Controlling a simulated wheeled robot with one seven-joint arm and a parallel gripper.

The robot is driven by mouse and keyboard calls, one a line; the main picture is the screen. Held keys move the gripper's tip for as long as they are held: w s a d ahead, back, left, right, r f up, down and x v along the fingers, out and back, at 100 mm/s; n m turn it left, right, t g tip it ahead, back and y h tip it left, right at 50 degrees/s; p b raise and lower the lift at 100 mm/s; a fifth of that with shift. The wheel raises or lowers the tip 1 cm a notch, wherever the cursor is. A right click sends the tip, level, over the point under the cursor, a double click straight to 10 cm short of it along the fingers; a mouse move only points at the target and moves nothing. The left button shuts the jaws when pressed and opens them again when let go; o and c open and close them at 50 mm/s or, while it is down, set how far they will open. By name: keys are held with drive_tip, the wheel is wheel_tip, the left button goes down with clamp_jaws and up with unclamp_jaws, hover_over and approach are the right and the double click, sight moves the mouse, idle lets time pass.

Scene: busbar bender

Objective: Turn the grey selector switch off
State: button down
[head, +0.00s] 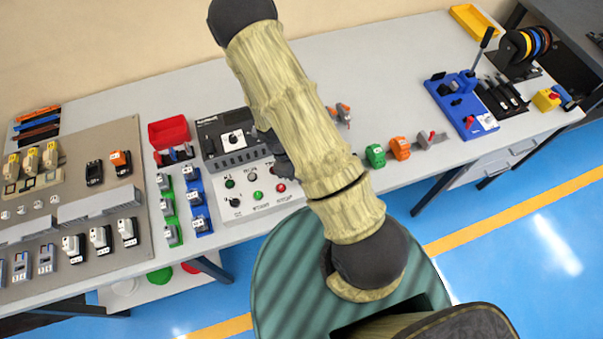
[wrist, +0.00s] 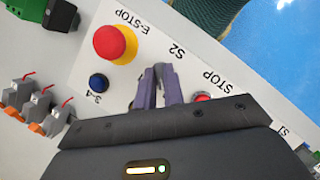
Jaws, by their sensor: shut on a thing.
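My gripper (wrist: 159,72) points down at the white control panel (wrist: 215,58), its two purple fingers close together beside the S2 label. The fingers are shut on the grey selector switch there, which they and the gripper body hide, so I cannot read its position. The red E-stop button (wrist: 115,43) on its yellow base, a blue button (wrist: 98,82) and a red stop button (wrist: 202,97) are close by. In the head view the panel (head: 240,211) stands on the bench, its right part hidden behind my arm.
Left of the panel in the head view are green and blue racks (head: 187,190) of small devices. To the right stand a green clamp (head: 375,155), an orange one (head: 400,148) and a blue bender (head: 460,103). Grey devices with red levers (wrist: 38,98) lie near the panel's edge.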

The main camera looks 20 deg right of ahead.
drive_tip(key=c, duration=1.5)
unclamp_jaws()
drive_tip(key=shift+w+r, duration=0.1)
drive_tip(key=b+v, duration=0.2)
drive_tip(key=v, duration=1.5)
drive_tip(key=shift+r, duration=0.2)
drive_tip(key=s+d+r+m+t+y, duration=0.3)
drive_tip(key=s+d+r+m+t, duration=0.2)
drive_tip(key=r+m, duration=0.3)
drive_tip(key=shift+s+m+t, duration=0.4)
drive_tip(key=shift+s+m, duration=0.2)
drive_tip(key=shift+s, duration=0.3)
